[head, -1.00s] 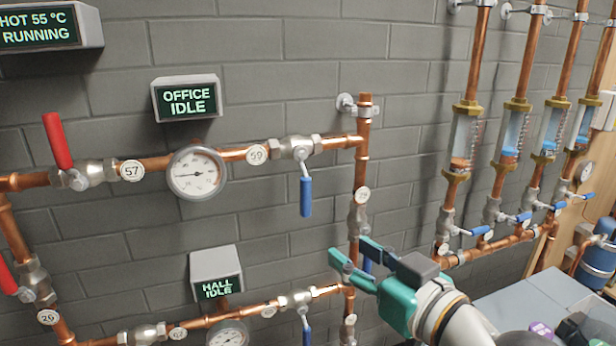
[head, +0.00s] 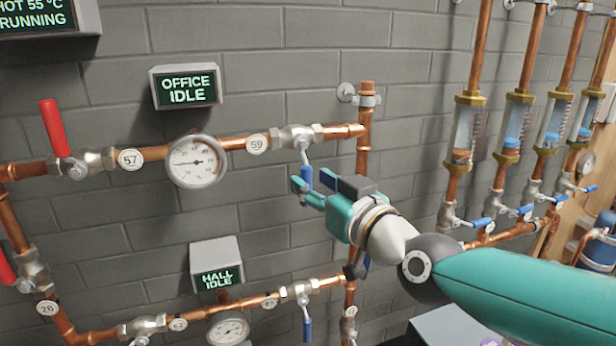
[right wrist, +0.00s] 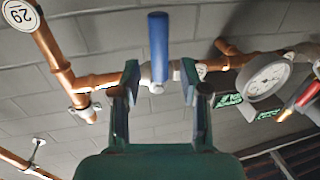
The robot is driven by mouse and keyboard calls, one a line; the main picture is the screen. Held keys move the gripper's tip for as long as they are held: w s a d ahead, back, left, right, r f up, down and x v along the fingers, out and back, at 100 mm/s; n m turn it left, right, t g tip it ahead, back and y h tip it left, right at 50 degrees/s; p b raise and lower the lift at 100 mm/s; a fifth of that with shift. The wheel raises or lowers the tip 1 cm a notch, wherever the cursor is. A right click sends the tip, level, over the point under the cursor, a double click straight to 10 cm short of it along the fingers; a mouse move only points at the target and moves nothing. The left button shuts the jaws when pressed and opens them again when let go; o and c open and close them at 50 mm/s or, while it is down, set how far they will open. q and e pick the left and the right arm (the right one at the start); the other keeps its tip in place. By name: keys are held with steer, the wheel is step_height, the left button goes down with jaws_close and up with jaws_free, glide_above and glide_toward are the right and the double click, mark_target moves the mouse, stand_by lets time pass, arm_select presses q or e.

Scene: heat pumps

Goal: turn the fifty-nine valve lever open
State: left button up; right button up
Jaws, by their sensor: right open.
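The valve tagged 59 (head: 296,135) is on the upper pipe below the OFFICE IDLE display. Its blue lever (head: 307,176) hangs down, across the pipe. My right gripper (head: 310,187) is open, with its fingertips at the lever and partly overlapping its lower end. In the right wrist view the blue lever (right wrist: 158,45) lies between the lines of the two open fingers (right wrist: 161,85), mostly past their tips. No grip on it shows. My left gripper is not in view.
A round gauge (head: 197,162) and the red lever of valve 57 (head: 55,128) are to the left. A vertical copper pipe (head: 364,140) stands just right of valve 59. The HALL IDLE display (head: 217,264) and a lower pipe with another blue lever (head: 307,329) are below.

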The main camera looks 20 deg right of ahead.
mark_target(311, 179)
steer(key=shift+x, duration=1.55)
jaws_close()
steer(key=shift+d, duration=0.1)
